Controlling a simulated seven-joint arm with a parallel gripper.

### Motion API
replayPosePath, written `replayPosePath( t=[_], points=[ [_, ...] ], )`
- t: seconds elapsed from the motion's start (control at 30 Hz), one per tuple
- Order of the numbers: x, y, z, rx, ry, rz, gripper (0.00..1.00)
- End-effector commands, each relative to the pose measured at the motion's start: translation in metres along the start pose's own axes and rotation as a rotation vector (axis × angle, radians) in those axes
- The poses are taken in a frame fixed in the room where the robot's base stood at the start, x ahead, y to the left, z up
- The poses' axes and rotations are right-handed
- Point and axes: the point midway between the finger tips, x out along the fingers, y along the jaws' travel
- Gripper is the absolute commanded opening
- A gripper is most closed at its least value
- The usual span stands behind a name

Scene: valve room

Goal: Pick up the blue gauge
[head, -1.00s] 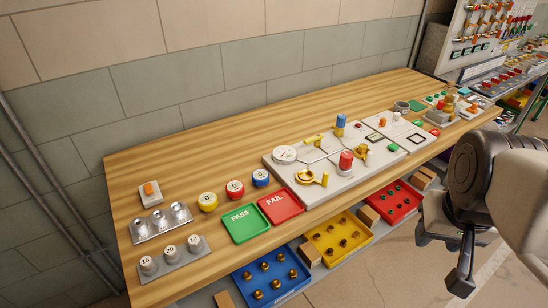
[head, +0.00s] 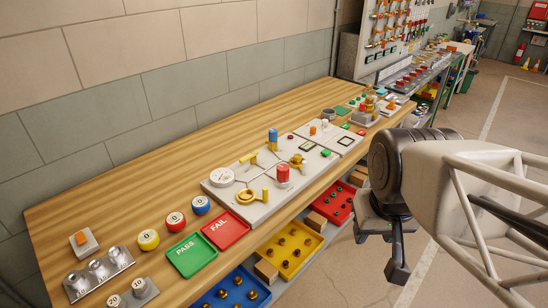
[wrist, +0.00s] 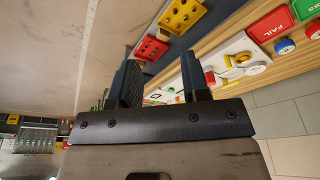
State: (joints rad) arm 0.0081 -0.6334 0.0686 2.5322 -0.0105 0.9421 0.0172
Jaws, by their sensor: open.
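The blue gauge (head: 201,204) is a small round gauge with a white dial and blue rim. It stands on the wooden bench, behind the FAIL tray and at the right end of a row with the red gauge (head: 175,221) and yellow gauge (head: 148,239). It also shows in the wrist view (wrist: 285,47), at the upper right. My gripper (wrist: 160,78) is open with nothing between its fingers. In the head view my gripper (head: 397,262) hangs in front of the bench, well to the right of the blue gauge and apart from it.
The green PASS tray (head: 191,256) and red FAIL tray (head: 226,229) lie in front of the gauges. A white valve panel (head: 257,213) stands to their right. Weights and a metal block (head: 98,277) are at the left. The bench behind the gauges is clear.

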Motion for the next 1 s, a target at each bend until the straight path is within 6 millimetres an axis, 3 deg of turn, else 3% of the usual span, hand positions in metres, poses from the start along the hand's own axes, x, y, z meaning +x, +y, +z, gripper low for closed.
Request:
replayPosePath(
  t=[0.13, 0.4, 0.77, 1.0],
  points=[
    [0.000, 0.000, 0.000, 0.000, 0.000, 0.000, 0.44],
    [0.000, 0.000, 0.000, 0.000, 0.000, 0.000, 0.85],
    [0.000, -0.001, -0.002, 0.006, -0.001, -0.002, 0.87],
    [0.005, -0.015, -0.023, 0.090, -0.013, -0.034, 0.87]
  ],
)
